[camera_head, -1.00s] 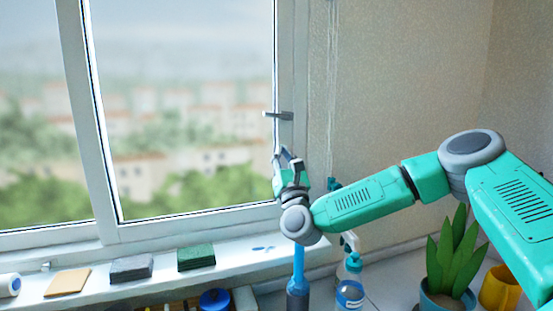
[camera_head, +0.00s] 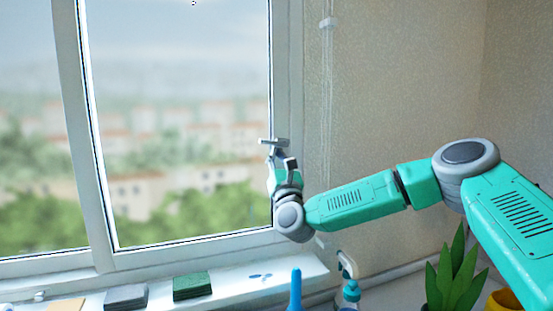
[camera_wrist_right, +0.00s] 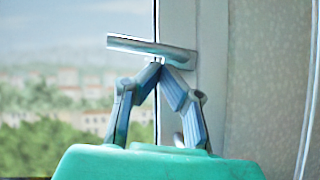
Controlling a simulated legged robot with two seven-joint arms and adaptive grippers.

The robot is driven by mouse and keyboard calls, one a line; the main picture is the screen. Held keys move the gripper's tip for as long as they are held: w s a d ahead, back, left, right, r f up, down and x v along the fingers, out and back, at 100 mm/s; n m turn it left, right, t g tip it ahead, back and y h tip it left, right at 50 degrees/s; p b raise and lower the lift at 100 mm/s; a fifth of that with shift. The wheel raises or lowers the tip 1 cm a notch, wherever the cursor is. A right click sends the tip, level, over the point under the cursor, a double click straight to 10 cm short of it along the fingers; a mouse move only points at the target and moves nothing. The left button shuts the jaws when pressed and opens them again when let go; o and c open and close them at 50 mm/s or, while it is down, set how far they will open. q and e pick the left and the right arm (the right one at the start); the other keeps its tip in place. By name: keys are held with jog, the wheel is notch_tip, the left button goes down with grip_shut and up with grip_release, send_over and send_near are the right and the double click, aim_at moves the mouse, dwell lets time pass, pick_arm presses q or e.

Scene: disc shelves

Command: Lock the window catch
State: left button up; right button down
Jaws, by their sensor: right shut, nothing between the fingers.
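The window catch (camera_head: 270,141) is a grey metal handle on the right frame of the window. Its lever lies nearly level and sticks out to the left over the glass. In the right wrist view the catch (camera_wrist_right: 150,47) crosses the frame just above my fingertips. My right gripper (camera_head: 279,154) is directly below the catch, fingers pointing up. In the wrist view my right gripper (camera_wrist_right: 160,66) has its fingertips together, empty, at the underside of the lever; I cannot tell whether they touch it. My left gripper is not in view.
The window sill holds a green sponge (camera_head: 192,286), a grey sponge (camera_head: 126,297) and a tan one (camera_head: 62,305). A blue-handled tool (camera_head: 295,290) and a spray bottle (camera_head: 348,280) stand below my right forearm. A potted plant (camera_head: 455,272) and yellow pot (camera_head: 505,302) are at lower right.

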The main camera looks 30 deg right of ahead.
aim_at(262, 141)
jog(key=a+r+m+g+h+b, duration=0.1)
jog(key=m+b, duration=0.2)
jog(key=b, duration=0.1)
jog(key=a+r+m+g+h+b, duration=0.1)
jog(key=a+m+h+b, duration=0.1)
jog(key=b, duration=0.3)
jog(key=a+r+m+g+h+b, duration=0.1)
jog(key=m+g+b, duration=0.1)
jog(key=m+b, duration=0.2)
jog(key=shift+a+r+h, duration=0.2)
jog(key=shift+a+h, duration=0.15)
jog(key=shift+h, duration=0.05)
pick_arm(q)
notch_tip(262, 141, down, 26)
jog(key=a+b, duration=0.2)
jog(key=b, duration=0.9)
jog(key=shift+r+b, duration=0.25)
jog(key=shift+b, duration=0.1)
pick_arm(e)
jog(key=d+r+m+g+h, duration=0.1)
jog(key=d+r+m+g, duration=0.2)
jog(key=m, duration=0.3)
jog(key=shift+s+d+r+g, duration=0.35)
jog(key=shift+d+r, duration=0.3)
jog(key=shift+d, duration=0.25)
jog(key=shift+d, duration=0.2)
